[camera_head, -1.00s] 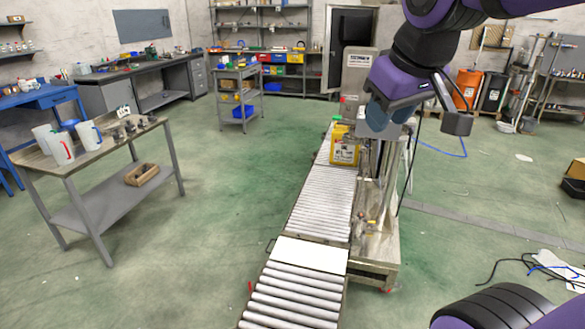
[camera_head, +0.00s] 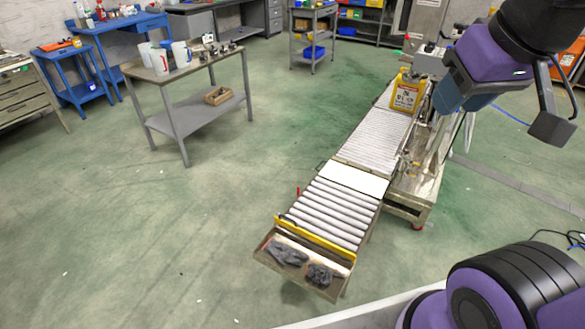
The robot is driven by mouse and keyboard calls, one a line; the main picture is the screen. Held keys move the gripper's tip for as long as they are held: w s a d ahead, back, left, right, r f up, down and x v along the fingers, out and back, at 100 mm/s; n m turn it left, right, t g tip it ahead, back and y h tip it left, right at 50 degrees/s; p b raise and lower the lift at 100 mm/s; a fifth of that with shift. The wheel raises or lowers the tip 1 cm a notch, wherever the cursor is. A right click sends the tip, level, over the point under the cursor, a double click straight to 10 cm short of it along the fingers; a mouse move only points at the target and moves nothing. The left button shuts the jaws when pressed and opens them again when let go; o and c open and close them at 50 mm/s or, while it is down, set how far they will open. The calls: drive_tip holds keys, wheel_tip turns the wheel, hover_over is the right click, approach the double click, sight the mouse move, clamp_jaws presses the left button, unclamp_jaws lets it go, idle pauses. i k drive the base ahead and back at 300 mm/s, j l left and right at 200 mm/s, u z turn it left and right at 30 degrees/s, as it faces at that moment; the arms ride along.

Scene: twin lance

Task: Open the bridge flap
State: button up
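A flat white plate (camera_head: 353,179), which looks like the bridge flap, lies between the near and far roller sections of the conveyor. It appears level with the rollers, and I see no handle on it. My gripper (camera_head: 458,98) is high on the right, at the end of my purple arm, apart from the plate and to its upper right. Its blue-grey end points down, but its fingers are not clear, and I see nothing held in it.
The near rollers (camera_head: 327,214) end at a yellow bar and a tray (camera_head: 333,290) with dark crumpled items. A yellow container (camera_head: 408,92) stands on the far rollers (camera_head: 375,139). A workbench (camera_head: 205,69) with jugs stands left. Green floor between is clear.

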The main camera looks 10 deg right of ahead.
sight(367, 184)
drive_tip(key=j+u, duration=0.1)
drive_tip(key=u, duration=0.3)
drive_tip(key=i+u, duration=0.1)
drive_tip(key=u, duration=0.3)
drive_tip(key=i+u, duration=0.1)
drive_tip(key=u, duration=0.35)
drive_tip(key=j+u, duration=0.1)
drive_tip(key=u, duration=0.3)
drive_tip(key=i+z, duration=0.1)
drive_tip(key=i, duration=0.8)
drive_tip(key=i+j+z, duration=0.1)
drive_tip(key=i, duration=0.8)
drive_tip(key=i+l+z, duration=0.2)
drive_tip(key=i+z, duration=0.2)
drive_tip(key=i+l+z, duration=0.1)
drive_tip(key=i+z, duration=0.35)
drive_tip(key=i+j+z, duration=0.15)
drive_tip(key=i+z, duration=0.25)
drive_tip(key=i, duration=0.15)
drive_tip(key=i+j+z, duration=0.25)
drive_tip(key=i+z, duration=0.2)
drive_tip(key=i+l+z, duration=0.25)
drive_tip(key=i+z, duration=0.7)
drive_tip(key=i, duration=0.15)
drive_tip(key=i+j+z, duration=0.2)
drive_tip(key=i+z, duration=0.25)
drive_tip(key=i, duration=0.15)
